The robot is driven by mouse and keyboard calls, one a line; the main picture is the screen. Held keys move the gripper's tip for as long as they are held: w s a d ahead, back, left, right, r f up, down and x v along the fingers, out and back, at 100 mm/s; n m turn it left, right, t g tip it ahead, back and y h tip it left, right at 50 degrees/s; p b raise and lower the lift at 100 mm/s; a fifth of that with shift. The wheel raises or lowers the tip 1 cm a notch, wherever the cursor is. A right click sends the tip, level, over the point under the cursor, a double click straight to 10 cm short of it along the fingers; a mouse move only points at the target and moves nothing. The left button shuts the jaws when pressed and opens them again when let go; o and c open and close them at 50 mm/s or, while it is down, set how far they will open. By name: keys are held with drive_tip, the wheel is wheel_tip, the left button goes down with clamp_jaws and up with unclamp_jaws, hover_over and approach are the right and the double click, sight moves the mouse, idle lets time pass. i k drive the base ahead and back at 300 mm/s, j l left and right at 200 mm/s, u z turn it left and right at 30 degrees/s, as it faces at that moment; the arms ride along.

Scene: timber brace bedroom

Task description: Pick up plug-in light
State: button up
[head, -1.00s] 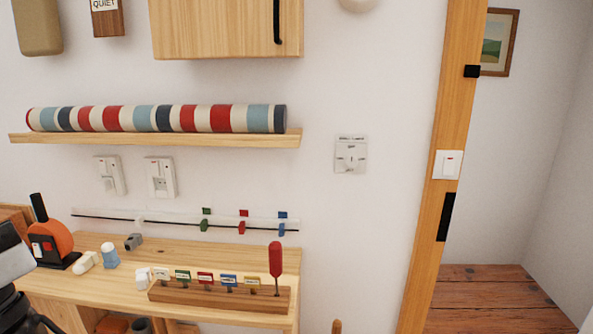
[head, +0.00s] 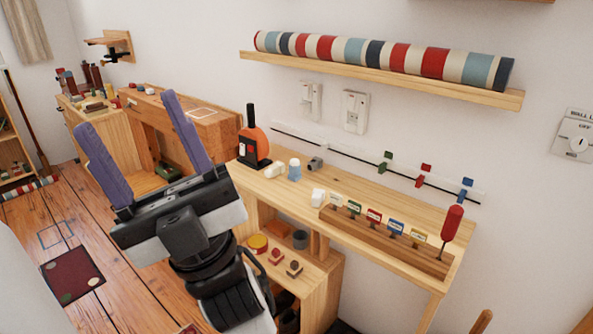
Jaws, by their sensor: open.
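My gripper (head: 124,112) is open and empty in the head view, its two purple fingers spread wide and pointing up and left. It is left of the wooden desk (head: 385,199), apart from the small items there. Near the desk's back left lie a small white item (head: 275,171), a blue and white item (head: 294,169) and a grey item (head: 315,163). A white blocky item (head: 318,197) sits by the left end of the tag rack. I cannot tell for certain which of these is the plug-in light.
An orange and black device (head: 254,146) stands at the desk's left end. A wooden rack (head: 385,236) holds coloured tags and a red-handled tool (head: 452,222). White wall fittings (head: 354,111) hang below a shelf (head: 390,79) with a striped roll.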

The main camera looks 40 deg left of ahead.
sight(295, 174)
drive_tip(key=i+j, duration=0.1)
drive_tip(key=j, duration=0.55)
drive_tip(key=i+j, duration=0.1)
drive_tip(key=j, duration=0.5)
drive_tip(key=i+j, duration=0.1)
drive_tip(key=j, duration=1.15)
drive_tip(key=i+j, duration=0.15)
drive_tip(key=j, duration=0.5)
drive_tip(key=i+j, duration=0.75)
drive_tip(key=j, duration=0.25)
